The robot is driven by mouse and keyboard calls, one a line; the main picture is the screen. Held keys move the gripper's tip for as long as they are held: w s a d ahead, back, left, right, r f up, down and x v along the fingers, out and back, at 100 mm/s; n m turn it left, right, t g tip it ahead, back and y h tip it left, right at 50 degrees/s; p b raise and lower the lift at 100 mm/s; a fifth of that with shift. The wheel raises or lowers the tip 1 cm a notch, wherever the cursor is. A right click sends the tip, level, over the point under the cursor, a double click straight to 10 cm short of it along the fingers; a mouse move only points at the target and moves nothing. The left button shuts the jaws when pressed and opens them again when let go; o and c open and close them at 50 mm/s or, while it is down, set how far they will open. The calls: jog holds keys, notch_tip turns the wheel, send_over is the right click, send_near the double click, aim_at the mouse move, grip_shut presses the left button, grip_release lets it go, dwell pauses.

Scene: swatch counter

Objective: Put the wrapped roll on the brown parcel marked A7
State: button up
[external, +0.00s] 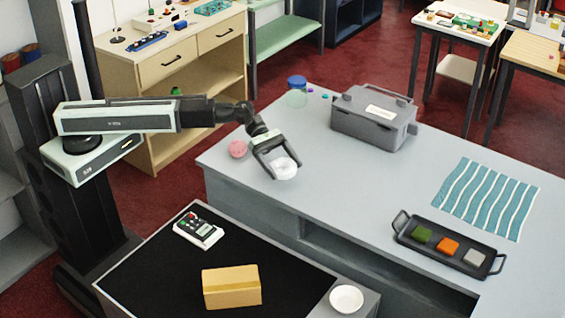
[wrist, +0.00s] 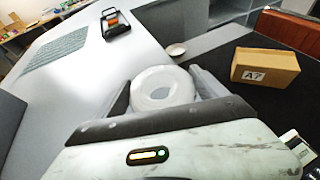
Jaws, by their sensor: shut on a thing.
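The wrapped roll (external: 285,169) is a white, round piece held in my gripper (external: 276,165) over the near left part of the grey counter. In the wrist view the roll (wrist: 162,90) sits between the two dark fingers of my gripper (wrist: 163,92), which are shut on it. The brown parcel (external: 232,287) lies on the black mat, in front and apart from my gripper. In the wrist view the parcel (wrist: 264,70) shows a white A7 label on its side, at the right. Its top is bare.
A pink ball (external: 238,149) is close to my gripper on the counter. A grey toolbox (external: 373,120), a blue-lidded jar (external: 297,92), a striped cloth (external: 487,199) and a dark tray (external: 449,244) with coloured blocks stand farther off. A white bowl (external: 346,299) and a control box (external: 198,232) flank the parcel.

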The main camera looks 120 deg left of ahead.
jog(key=shift+s+d+r, duration=0.1)
jog(key=shift+s+d, duration=0.2)
jog(key=shift+s, duration=0.4)
jog(key=shift+s+d+r, duration=0.1)
jog(key=shift+s+d, duration=0.2)
jog(key=shift+s, duration=0.35)
